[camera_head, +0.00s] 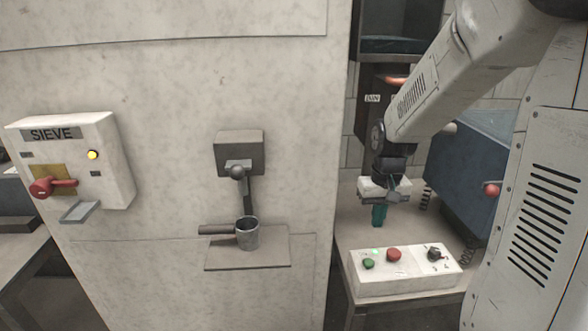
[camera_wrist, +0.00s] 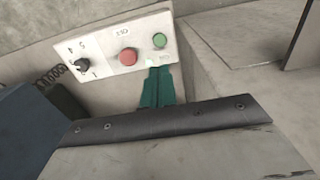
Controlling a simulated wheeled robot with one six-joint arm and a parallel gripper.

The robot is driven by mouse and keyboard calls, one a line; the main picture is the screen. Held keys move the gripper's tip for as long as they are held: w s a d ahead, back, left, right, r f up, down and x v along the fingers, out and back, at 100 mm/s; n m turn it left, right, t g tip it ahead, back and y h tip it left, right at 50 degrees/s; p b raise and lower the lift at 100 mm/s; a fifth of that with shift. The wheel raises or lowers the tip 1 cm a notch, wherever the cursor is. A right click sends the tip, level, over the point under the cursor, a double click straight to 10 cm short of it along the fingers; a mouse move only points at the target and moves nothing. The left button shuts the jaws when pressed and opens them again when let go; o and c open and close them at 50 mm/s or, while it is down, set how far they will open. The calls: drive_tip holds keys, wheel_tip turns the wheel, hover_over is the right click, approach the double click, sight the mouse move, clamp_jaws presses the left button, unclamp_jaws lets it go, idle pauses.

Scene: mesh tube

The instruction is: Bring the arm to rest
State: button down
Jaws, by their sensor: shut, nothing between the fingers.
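My gripper (camera_head: 379,215) hangs at the end of my arm on the right of the head view, its teal fingers pointing down. It is shut and empty, above the table behind the white button box (camera_head: 405,274). The wrist view shows the teal fingers (camera_wrist: 157,88) together in front of the same box (camera_wrist: 125,55). The box carries a green button (camera_head: 368,264), a red button (camera_head: 394,254) and a black rotary knob (camera_head: 434,254). I cannot tell the exact gap between fingers and box.
A wall on the left bears a SIEVE box (camera_head: 72,165) with a red handle and a lit yellow lamp. A metal cup (camera_head: 247,233) stands on a small shelf (camera_head: 270,262) there. A blue-grey machine (camera_head: 465,160) stands right of my gripper, partly behind my arm.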

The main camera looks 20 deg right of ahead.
drive_tip(key=s+a+r+n, duration=0.1)
drive_tip(key=s+a+r, duration=0.5)
drive_tip(key=s, duration=0.4)
drive_tip(key=s+a+r+n+t, duration=0.1)
drive_tip(key=s+a+r+n, duration=0.1)
drive_tip(key=s+a+r, duration=0.5)
drive_tip(key=shift+s+a, duration=0.2)
drive_tip(key=shift+s, duration=1.25)
